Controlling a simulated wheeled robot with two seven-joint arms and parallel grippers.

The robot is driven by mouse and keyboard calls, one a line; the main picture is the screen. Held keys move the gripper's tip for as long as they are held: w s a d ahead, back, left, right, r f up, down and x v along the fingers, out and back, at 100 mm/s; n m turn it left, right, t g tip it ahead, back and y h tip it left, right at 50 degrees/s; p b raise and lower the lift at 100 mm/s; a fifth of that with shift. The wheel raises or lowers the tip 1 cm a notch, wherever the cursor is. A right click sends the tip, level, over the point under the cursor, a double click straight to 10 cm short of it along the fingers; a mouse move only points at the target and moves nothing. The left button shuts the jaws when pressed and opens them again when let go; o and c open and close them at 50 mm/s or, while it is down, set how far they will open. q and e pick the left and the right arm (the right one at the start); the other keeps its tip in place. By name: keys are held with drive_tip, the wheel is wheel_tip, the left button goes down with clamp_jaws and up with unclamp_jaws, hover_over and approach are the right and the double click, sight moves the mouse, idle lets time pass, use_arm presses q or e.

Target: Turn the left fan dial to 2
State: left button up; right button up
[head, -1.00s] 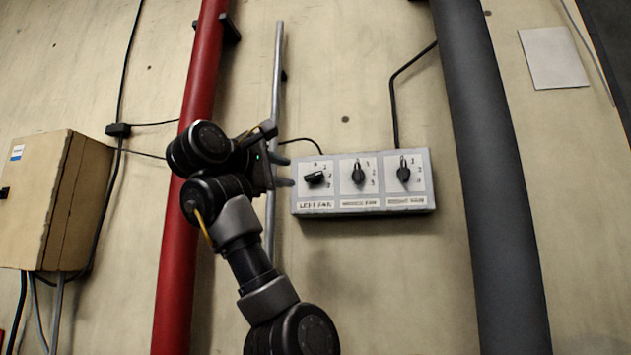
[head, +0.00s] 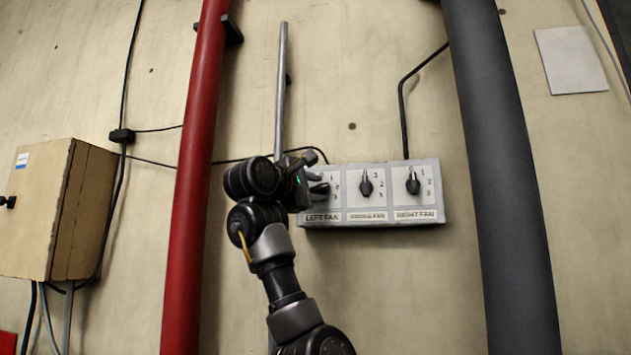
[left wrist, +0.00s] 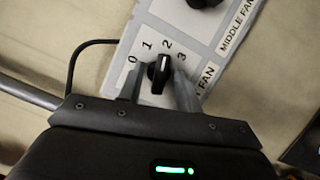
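The left fan dial (left wrist: 158,72) is a black knob on a white plate marked 0, 1, 2 and 3. In the left wrist view its white mark points up, close to the 2. My left gripper (left wrist: 158,88) is open, with one finger on each side of the knob; thin gaps seem to remain between fingers and knob. In the head view my left gripper (head: 312,180) is at the left end of the control box (head: 372,224), partly covering the left dial (head: 320,189). My right gripper is not in view.
The middle fan dial (head: 366,186) and right fan dial (head: 413,185) sit to the right on the same box. A red pipe (head: 190,200) and a thin grey conduit (head: 281,90) run left of the box, a thick dark pipe (head: 500,180) to its right. A tan cabinet (head: 45,210) is far left.

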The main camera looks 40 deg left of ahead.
use_arm(q)
drive_tip(key=shift+w, duration=0.15)
drive_tip(key=shift+c, duration=0.4)
drive_tip(key=c, duration=0.6)
drive_tip(key=shift+m+b, duration=0.4)
drive_tip(key=shift+m, duration=0.1)
drive_tip(key=o, duration=0.7)
